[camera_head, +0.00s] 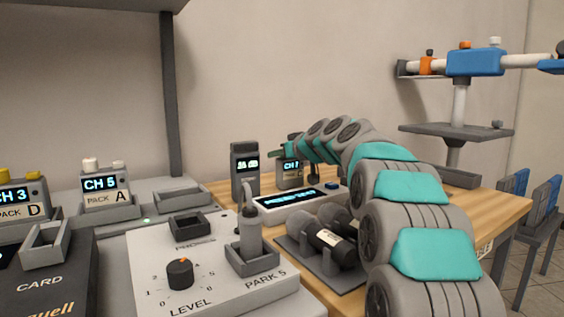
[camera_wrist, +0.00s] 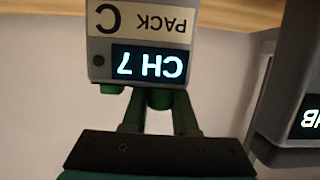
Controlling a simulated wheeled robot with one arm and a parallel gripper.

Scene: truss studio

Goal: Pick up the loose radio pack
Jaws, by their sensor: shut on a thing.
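The loose radio pack (camera_head: 290,174) is a small grey box with a lit CH 7 display, behind the white display unit on the wooden table. In the wrist view the pack (camera_wrist: 142,70) appears upside down and close, labelled PACK C. My gripper (camera_head: 291,151) comes from the right and is shut on the pack at its top end. Its green fingers (camera_wrist: 158,95) reach the pack in the wrist view; the exact contact is hidden. I cannot tell whether the pack touches the table.
A dark handheld device (camera_head: 244,172) stands close left of the pack, and shows close in the wrist view (camera_wrist: 285,100). A white display unit (camera_head: 297,203) lies in front. PACK A (camera_head: 104,190) and PACK D (camera_head: 20,200) sit at left. A grey control box (camera_head: 205,265) is in front.

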